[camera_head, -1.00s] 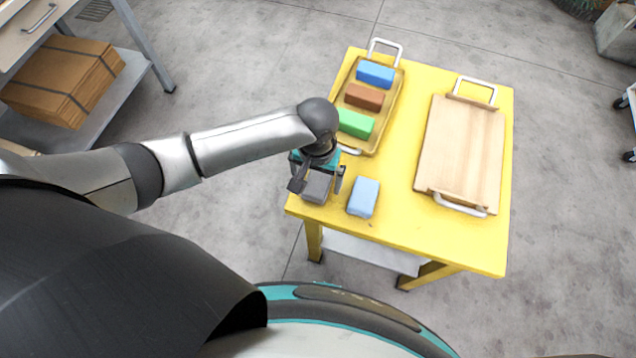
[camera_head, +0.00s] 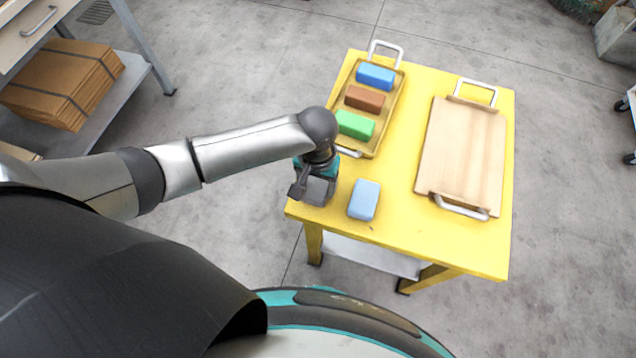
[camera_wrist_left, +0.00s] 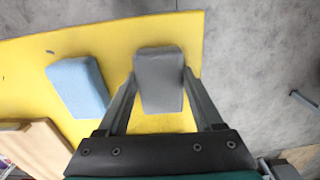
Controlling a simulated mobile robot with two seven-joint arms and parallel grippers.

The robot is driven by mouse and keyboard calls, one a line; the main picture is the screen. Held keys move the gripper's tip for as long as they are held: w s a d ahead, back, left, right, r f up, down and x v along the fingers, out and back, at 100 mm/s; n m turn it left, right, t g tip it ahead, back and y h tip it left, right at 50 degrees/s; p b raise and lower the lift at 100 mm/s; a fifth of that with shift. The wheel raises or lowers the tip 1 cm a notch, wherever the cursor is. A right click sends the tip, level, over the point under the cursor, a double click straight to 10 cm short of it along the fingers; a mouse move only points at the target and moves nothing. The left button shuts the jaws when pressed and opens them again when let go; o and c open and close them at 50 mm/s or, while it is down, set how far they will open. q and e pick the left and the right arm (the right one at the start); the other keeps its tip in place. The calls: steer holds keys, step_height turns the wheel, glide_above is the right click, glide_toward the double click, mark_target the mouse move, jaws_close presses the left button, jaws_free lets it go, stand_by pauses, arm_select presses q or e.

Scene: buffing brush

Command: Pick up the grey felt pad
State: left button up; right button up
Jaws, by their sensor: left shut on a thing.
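The grey felt pad (camera_head: 315,190) is at the near left corner of the yellow table (camera_head: 400,235). It also shows in the left wrist view (camera_wrist_left: 159,82), between the two fingers. My left gripper (camera_head: 314,188) comes from above and is shut on the pad, one finger along each side. The left wrist view shows the fingers (camera_wrist_left: 160,85) against the pad's sides. Whether the pad touches the table is hard to tell. My right gripper is not in view.
A light blue block (camera_head: 363,200) lies just right of the pad. A tray (camera_head: 361,148) with blue, brown and green blocks stands behind. A wooden board with handles (camera_head: 461,150) lies at the right. Some table surface between them is clear.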

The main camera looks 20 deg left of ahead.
mark_target(317, 186)
arm_select(q)
steer(key=shift+c, duration=1.1)
steer(key=shift+r, duration=0.1)
step_height(317, 186, up, 20)
steer(key=p, duration=0.7)
